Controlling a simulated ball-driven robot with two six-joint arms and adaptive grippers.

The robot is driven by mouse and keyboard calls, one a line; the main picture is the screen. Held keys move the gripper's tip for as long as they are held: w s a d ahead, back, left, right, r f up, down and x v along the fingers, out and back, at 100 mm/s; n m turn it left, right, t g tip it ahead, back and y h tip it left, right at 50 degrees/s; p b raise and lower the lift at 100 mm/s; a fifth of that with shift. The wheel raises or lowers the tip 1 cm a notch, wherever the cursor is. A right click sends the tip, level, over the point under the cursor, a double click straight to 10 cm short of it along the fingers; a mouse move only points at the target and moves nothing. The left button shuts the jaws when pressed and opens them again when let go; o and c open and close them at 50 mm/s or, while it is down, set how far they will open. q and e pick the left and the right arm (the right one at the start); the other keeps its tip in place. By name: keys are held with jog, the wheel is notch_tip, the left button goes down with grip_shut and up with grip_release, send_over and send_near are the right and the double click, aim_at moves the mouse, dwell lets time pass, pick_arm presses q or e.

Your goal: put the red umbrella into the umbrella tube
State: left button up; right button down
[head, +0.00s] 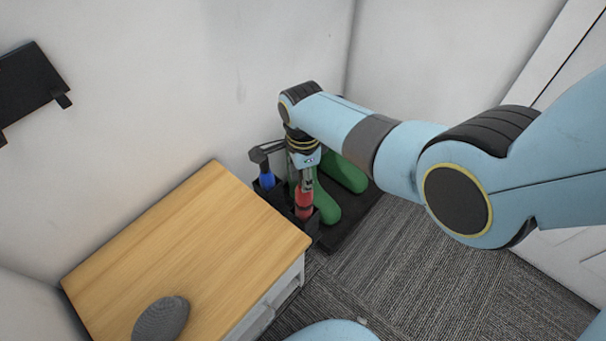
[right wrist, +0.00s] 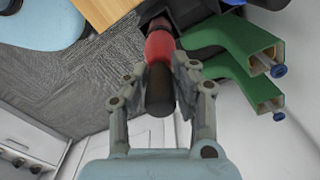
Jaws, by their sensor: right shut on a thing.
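The red umbrella (head: 304,201) points downward under my right gripper (head: 307,180) in the head view. In the right wrist view, the red umbrella (right wrist: 160,47) has a dark handle, and my right gripper (right wrist: 160,75) is shut on that handle. The black umbrella tube (head: 312,224) stands between the wooden-topped cabinet and the green boots. The umbrella's lower end meets the dark tube opening and looks to be inside it; how deep I cannot tell. My left gripper is not in view.
A blue umbrella (head: 267,179) with a dark handle stands just left of the red one. Green boots (head: 346,173) stand close on the right on a dark tray (head: 352,222). The wooden cabinet top (head: 190,250) holds a grey object (head: 160,320). Carpet on the right is clear.

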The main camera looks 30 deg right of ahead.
notch_tip(320, 180, down, 6)
jog(key=b, duration=0.4)
jog(key=shift+f+b, duration=0.2)
jog(key=shift+b, duration=0.2)
dwell(0.3)
jog(key=c, duration=1)
grip_release()
